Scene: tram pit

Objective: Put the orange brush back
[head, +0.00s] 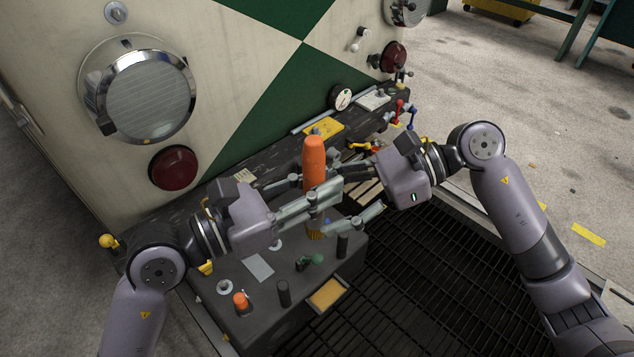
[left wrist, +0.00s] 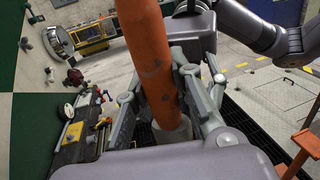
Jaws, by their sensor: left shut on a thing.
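The orange brush (head: 314,162) stands roughly upright, orange handle up, with its tan bristles pointing down above the dark bench. My left gripper (head: 316,200) is shut on its lower part. In the left wrist view the worn orange handle (left wrist: 150,60) rises between the left fingers. My right gripper (head: 352,194) is just right of the brush, its fingers spread apart. Its finger tips overlap the brush area in the head view, and I cannot tell whether they touch it.
The dark bench (head: 215,300) below carries an orange-topped knob (head: 240,300), black pegs, a green part (head: 309,261) and a grey plate (head: 258,266). A yellow tray (head: 326,295) sits at its edge. A tram front with lamps rises behind. Dark floor grating (head: 410,290) lies to the right.

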